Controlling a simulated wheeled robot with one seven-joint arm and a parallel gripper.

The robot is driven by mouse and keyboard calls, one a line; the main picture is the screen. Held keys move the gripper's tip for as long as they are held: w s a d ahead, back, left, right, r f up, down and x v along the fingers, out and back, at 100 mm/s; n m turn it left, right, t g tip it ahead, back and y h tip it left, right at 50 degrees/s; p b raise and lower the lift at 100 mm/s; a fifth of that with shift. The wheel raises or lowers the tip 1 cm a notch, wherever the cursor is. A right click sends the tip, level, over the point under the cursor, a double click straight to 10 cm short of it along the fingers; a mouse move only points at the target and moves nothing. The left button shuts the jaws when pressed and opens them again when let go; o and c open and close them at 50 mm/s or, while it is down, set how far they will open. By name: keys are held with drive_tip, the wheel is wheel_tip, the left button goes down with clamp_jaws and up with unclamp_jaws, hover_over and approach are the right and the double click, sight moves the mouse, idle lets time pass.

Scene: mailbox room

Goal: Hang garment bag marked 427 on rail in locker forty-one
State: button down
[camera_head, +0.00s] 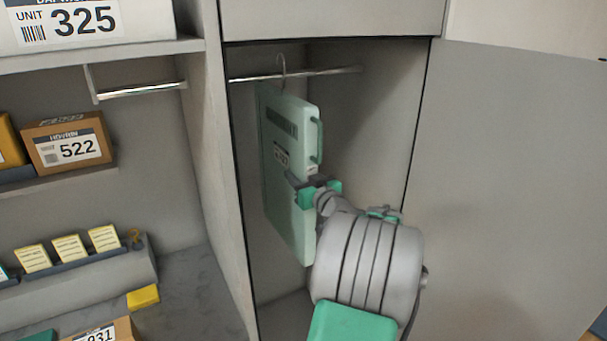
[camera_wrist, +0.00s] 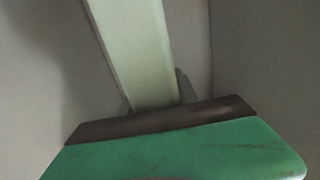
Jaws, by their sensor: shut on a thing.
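A pale green garment bag (camera_head: 289,205) is upright inside the open locker, with a dark label on its front that is too small to read surely. Its metal hook (camera_head: 282,66) is at the rail (camera_head: 325,73), and it looks to be over it; I cannot tell whether it bears on the rail. My gripper (camera_head: 312,187) is shut on the bag's near edge, at about mid-height. In the wrist view the bag's edge (camera_wrist: 136,45) runs up from between the fingers. The locker's number is not in view.
The locker door (camera_head: 515,170) stands open at the right. At the left, a divider wall (camera_head: 215,170) separates open shelves with a box marked 522 (camera_head: 70,143), a box marked 325 (camera_head: 85,22), a short empty rail (camera_head: 142,90) and several yellow cards.

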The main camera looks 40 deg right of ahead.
drive_tip(key=shift+s+f+b, duration=0.1)
drive_tip(key=shift+f+b, duration=1.5)
drive_tip(key=shift+b, duration=0.45)
drive_tip(key=c, duration=1.1)
unclamp_jaws()
drive_tip(key=shift+o, duration=1.3)
drive_tip(key=b+v, duration=0.2)
drive_tip(key=v, duration=0.6)
